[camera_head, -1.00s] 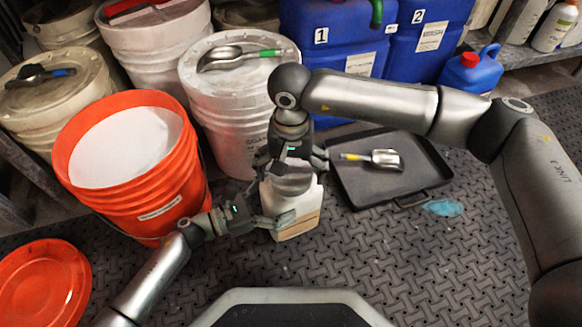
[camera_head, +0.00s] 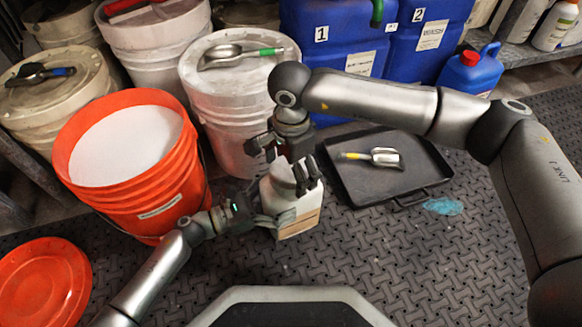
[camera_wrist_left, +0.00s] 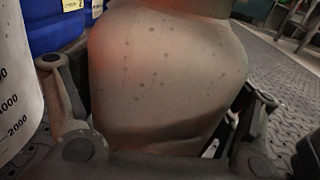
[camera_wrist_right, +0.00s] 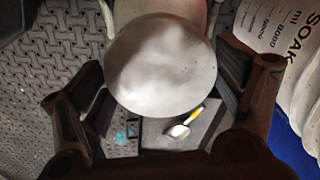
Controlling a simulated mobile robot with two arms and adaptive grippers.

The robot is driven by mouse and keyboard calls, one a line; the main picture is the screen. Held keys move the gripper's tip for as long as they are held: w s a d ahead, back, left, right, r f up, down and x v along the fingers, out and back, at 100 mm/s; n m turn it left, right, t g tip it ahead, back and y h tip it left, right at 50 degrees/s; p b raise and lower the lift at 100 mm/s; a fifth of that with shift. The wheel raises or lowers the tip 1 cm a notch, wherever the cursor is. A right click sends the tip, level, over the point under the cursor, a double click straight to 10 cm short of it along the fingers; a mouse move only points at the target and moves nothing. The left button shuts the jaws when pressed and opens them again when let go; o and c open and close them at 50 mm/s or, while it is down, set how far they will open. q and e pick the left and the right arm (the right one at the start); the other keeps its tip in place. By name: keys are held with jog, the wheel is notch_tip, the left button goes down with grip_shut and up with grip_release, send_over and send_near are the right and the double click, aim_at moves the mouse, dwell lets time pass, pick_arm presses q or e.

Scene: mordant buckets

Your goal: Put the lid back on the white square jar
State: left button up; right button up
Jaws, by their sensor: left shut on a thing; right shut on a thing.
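The white square jar (camera_head: 295,222), with a tan band low on its front, stands upright on the floor mat. My left gripper (camera_head: 274,218) is shut on its lower body from the left; the jar's pale wall fills the left wrist view (camera_wrist_left: 165,85) between the fingers. My right gripper (camera_head: 303,178) points down over the jar top, shut on the round white lid (camera_wrist_right: 160,65), which shows between its fingers in the right wrist view. The lid is over the jar mouth; whether it is fully seated I cannot tell.
An orange bucket (camera_head: 150,205) of white powder stands close left of the jar, a white bucket (camera_head: 235,110) behind it. A black tray (camera_head: 363,190) with a scoop (camera_head: 380,157) lies to the right. An orange lid (camera_head: 42,285) lies front left. Floor in front is clear.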

jog(key=m, duration=0.6)
jog(key=shift+m, duration=0.3)
jog(key=m, duration=0.6)
jog(key=shift+f, duration=0.1)
jog(key=m, duration=1)
jog(key=o, duration=0.9)
jog(key=shift+r, duration=2.3)
